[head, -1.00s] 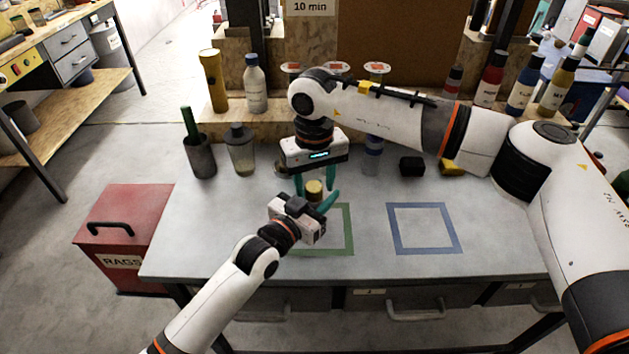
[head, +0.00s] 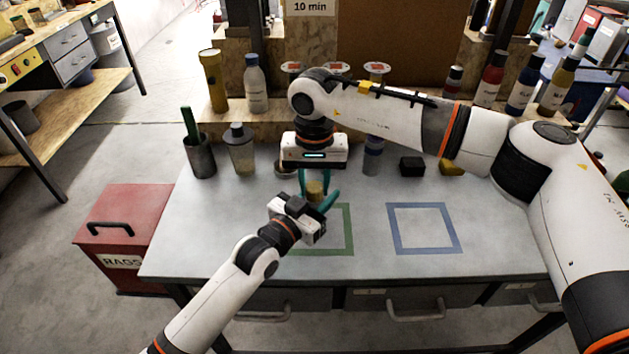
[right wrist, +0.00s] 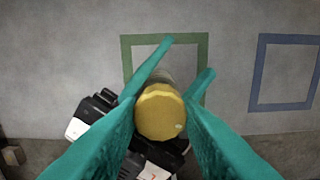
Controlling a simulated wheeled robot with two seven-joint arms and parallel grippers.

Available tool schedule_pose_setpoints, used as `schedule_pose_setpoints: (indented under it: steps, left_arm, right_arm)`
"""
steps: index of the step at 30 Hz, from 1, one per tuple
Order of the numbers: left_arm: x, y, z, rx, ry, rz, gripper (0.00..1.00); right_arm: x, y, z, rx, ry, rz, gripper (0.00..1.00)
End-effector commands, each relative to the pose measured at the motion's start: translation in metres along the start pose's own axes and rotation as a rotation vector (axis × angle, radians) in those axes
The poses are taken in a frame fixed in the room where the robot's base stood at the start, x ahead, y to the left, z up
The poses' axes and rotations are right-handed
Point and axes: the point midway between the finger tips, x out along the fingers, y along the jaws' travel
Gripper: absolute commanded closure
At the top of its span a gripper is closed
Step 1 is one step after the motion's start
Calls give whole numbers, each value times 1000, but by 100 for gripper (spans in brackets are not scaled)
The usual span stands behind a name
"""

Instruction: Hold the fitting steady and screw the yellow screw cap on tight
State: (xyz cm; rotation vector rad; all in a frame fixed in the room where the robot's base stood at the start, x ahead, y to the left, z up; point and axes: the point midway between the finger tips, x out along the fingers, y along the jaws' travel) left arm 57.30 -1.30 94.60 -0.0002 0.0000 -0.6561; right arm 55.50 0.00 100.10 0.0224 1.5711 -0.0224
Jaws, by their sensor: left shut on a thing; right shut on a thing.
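The yellow screw cap (head: 315,187) is between the teal fingers of my right gripper (head: 317,193), which comes down from above and is shut on it. In the right wrist view the round yellow cap (right wrist: 160,113) faces the camera, with a finger on each side. A grey cylindrical part of the fitting (right wrist: 161,74) shows just behind the cap. My left gripper (head: 311,216) reaches in from the front left, low beside the fitting, and is shut on it. The left fingertips and most of the fitting are hidden. I cannot tell whether the cap is fully seated.
A green square outline (head: 350,232) lies under the work and a blue square outline (head: 397,232) to its right, empty. A metal cup (head: 201,160), a clear bottle (head: 241,155) and a black block (head: 412,167) stand behind. The table's front right is clear.

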Motion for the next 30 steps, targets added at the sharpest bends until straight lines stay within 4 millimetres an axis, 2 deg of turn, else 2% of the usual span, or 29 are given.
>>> schedule_pose_setpoints:
  steps: [21, 25, 30]
  left_arm:
    - [0, 0, -1, 0, 2, 0, 92]
    - [0, 0, -1, 0, 2, 0, 92]
    - [0, 0, -1, 0, 2, 0, 92]
  right_arm:
    - [0, 0, 0, 1161, 1, 2, 96]
    - [0, 0, 0, 1277, 1, 2, 96]
    - [0, 0, 0, 1300, 0, 2, 96]
